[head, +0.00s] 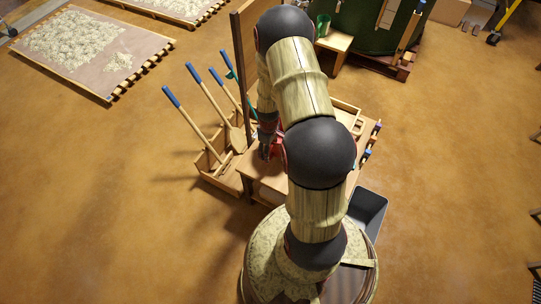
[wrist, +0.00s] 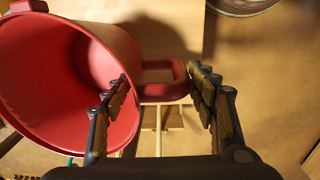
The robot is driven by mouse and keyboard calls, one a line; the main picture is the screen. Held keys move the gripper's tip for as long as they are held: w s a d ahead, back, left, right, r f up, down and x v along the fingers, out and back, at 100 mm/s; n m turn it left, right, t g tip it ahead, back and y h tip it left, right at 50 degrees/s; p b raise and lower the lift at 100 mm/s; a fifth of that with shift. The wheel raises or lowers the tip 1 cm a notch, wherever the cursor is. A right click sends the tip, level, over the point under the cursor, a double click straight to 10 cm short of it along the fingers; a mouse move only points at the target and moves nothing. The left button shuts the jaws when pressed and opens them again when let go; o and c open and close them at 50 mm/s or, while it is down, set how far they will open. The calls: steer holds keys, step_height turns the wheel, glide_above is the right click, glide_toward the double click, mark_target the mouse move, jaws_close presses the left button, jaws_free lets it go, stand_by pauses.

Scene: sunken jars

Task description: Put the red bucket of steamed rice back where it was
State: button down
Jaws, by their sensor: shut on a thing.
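The red bucket (wrist: 65,85) fills the left of the wrist view, its round mouth turned toward the camera. Its inside shows bare red, and I see no rice in the visible part. A red loop handle (wrist: 165,92) sticks out from its right side, between the fingers of my gripper (wrist: 160,98). The gripper is shut on this handle, with one finger on each side. In the head view a small red part of the bucket (head: 265,152) shows below my gripper, over the wooden table (head: 257,171). My arm hides most of it, and I cannot tell whether it touches the table.
A wooden box (head: 220,176) with several blue-ended tools stands left of the table. A grey bin (head: 368,208) is at its right. Rice-covered racks (head: 75,45) lie far left. The left floor is clear.

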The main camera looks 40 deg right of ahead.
steer(key=shift+f+b, duration=0.55)
steer(key=shift+f, duration=1.55)
steer(key=shift+f, duration=0.2)
steer(key=c, duration=0.6)
jaws_free()
steer(key=shift+c, duration=0.2)
steer(key=shift+r, duration=0.15)
